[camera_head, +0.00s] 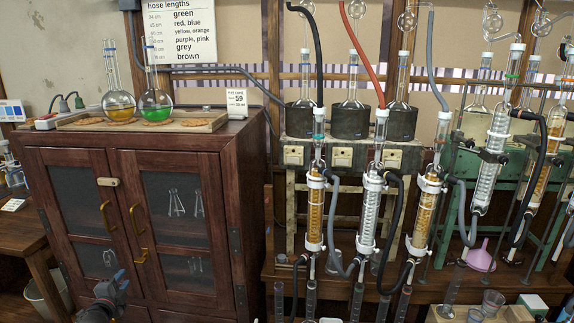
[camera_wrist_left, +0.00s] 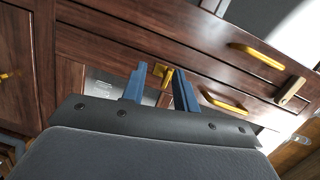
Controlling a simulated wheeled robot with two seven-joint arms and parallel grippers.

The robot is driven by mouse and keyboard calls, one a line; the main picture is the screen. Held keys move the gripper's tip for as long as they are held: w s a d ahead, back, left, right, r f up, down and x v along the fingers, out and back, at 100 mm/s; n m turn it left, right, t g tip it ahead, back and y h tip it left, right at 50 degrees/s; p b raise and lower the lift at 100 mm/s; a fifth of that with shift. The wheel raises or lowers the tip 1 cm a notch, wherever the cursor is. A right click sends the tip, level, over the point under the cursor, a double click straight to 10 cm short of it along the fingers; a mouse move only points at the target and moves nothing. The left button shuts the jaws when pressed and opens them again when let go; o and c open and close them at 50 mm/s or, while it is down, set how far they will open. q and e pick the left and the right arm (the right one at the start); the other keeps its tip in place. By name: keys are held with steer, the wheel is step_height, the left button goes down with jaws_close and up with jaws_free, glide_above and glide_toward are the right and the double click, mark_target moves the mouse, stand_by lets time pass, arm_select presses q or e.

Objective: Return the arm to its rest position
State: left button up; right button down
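My left gripper (camera_head: 112,282) is at the bottom left of the head view, in front of the lower part of a dark wooden cabinet (camera_head: 186,149). In the left wrist view its two blue fingers (camera_wrist_left: 159,88) stand apart with nothing held between them. A brass catch (camera_wrist_left: 163,72) on the cabinet shows behind the gap, and I cannot tell the distance to it. Brass handles (camera_wrist_left: 258,56) show beyond the fingers. My right gripper is in neither view.
On the cabinet top, a wooden tray (camera_head: 215,122) holds flasks with yellow (camera_head: 119,106) and green (camera_head: 155,105) liquid. Glass condensers with hoses (camera_head: 368,205) stand on the bench to the right. A wooden side table (camera_head: 18,228) is at the left edge.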

arm_select(q)
steer(key=s+d+f+n+g+h, duration=0.1)
steer(key=s+d+f+n+g, duration=0.3)
steer(key=s+d, duration=0.9)
steer(key=s+d+f+n+g+h, duration=0.1)
steer(key=s+d+f+n+g, duration=0.3)
steer(key=s+d, duration=0.9)
steer(key=s+d+f+n+g+h, duration=0.1)
steer(key=s+d+f+n+g, duration=0.4)
steer(key=s+d, duration=0.8)
steer(key=s+f+g, duration=0.2)
steer(key=s, duration=0.6)
steer(key=shift+s+d+f, duration=0.15)
steer(key=shift+s+f, duration=0.15)
steer(key=shift+f, duration=0.05)
